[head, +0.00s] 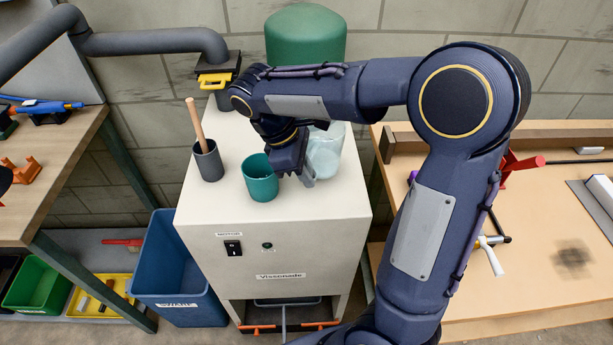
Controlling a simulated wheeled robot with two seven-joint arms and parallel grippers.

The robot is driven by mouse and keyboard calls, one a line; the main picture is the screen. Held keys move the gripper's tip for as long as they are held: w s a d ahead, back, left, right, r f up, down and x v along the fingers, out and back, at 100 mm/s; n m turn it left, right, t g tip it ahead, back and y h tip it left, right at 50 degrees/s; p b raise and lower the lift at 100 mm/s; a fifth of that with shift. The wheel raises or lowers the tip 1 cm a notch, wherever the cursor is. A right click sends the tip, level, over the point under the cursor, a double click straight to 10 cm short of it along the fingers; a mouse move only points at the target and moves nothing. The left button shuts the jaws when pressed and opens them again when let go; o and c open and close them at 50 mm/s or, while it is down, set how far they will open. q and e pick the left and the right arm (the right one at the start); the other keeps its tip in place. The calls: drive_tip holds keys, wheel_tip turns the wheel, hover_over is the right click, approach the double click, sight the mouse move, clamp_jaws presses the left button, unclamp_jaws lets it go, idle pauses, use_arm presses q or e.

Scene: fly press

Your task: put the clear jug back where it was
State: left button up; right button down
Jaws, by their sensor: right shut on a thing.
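The clear jug (325,152) is at the back right of the white cabinet top (222,205), partly hidden behind my right arm. Its grey handle (308,179) points toward the front left. My right gripper (298,172) is shut on the jug at its handle side; the fingertips are partly hidden. I cannot tell whether the jug's base touches the cabinet top. My left gripper is not in view.
A teal cup (260,182) stands close left of my right gripper. A dark grey cup (208,163) with a wooden stick stands farther left. A green cylinder (305,32) and a grey pipe (150,41) with a yellow gate (215,80) are behind. Workbenches flank the cabinet.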

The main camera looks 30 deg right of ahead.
drive_tip(key=shift+f, duration=0.7)
drive_tip(key=shift+f, duration=0.15)
drive_tip(key=c, duration=1.5)
unclamp_jaws()
drive_tip(key=shift+s, duration=0.1)
drive_tip(key=shift+o, duration=0.2)
drive_tip(key=p+v, duration=0.1)
drive_tip(key=v, duration=1)
drive_tip(key=s+f+m+t+y, duration=0.3)
drive_tip(key=s+m+t+y, duration=0.1)
drive_tip(key=s, duration=0.4)
drive_tip(key=s+a+f+m+t+y, duration=0.1)
drive_tip(key=s+f+m+t+y, duration=0.2)
drive_tip(key=s+m, duration=0.4)
drive_tip(key=shift+s+a+f+m+t+y, duration=0.3)
drive_tip(key=shift+s+a+f+t+y, duration=0.15)
drive_tip(key=shift+s+f, duration=0.55)
